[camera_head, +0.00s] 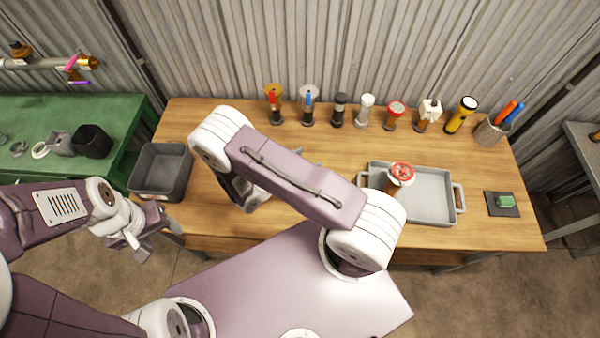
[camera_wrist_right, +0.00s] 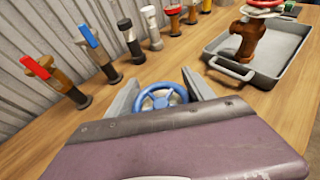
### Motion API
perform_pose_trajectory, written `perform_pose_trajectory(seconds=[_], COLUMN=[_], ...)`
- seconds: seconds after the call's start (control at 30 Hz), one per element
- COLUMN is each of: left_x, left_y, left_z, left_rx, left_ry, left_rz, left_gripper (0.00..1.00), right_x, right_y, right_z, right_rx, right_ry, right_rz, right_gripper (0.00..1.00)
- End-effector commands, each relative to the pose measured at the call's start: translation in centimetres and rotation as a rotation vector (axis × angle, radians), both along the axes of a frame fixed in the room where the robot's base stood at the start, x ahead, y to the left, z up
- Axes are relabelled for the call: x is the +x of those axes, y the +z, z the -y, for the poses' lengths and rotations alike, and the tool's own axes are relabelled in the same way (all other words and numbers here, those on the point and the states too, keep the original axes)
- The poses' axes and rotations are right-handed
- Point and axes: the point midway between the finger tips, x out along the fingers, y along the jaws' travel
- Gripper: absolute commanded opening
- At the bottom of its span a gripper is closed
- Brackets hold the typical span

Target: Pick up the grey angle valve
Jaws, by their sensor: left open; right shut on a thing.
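My right gripper (camera_wrist_right: 160,97) is shut on a valve with a blue handwheel (camera_wrist_right: 163,96). The wheel shows between the two grey fingers in the right wrist view. The valve's body is hidden behind my gripper, so its colour and shape cannot be told. In the head view my right arm bends down over the left half of the wooden table, and its fingertips and the valve are hidden. My left gripper (camera_head: 137,238) is open and empty, in front of the table's left end.
Several upright fittings stand along the back edge, including a red-lever one (camera_head: 273,104) and a blue-lever one (camera_head: 308,106). A grey tray (camera_head: 433,208) holds a brown, red-wheeled valve (camera_head: 399,178). A dark bin (camera_head: 160,172) stands at the left. The table's middle is partly clear.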

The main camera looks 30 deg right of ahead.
Motion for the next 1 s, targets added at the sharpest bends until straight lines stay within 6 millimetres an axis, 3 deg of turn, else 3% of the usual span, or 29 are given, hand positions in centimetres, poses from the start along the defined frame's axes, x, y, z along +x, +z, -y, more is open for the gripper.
perform_pose_trajectory(seconds=[0.17,0.43,0.77,0.9,1.0], left_x=[0.0,0.0,0.0,0.0,0.0], left_y=[-0.2,-0.8,-1.8,1.0,2.9], left_z=[0.0,0.0,0.0,0.0,0.0], left_rx=[0.000,0.000,0.000,0.000,0.000], left_ry=[0.000,0.000,0.000,0.000,0.000], left_rz=[0.000,0.000,0.000,0.000,0.000], left_gripper=[0.58,0.58,0.58,0.58,0.58], right_x=[0.0,0.0,-6.9,-9.4,-10.0], right_y=[-0.2,3.6,7.9,10.4,10.9], right_z=[-0.2,-0.2,1.9,2.7,2.8], right_rx=[0.015,0.014,0.009,0.004,0.005], right_ry=[0.001,-0.001,0.004,0.004,0.003], right_rz=[-0.005,0.001,-0.005,-0.009,-0.009], right_gripper=[0.00,0.00,0.00,0.00,0.00])
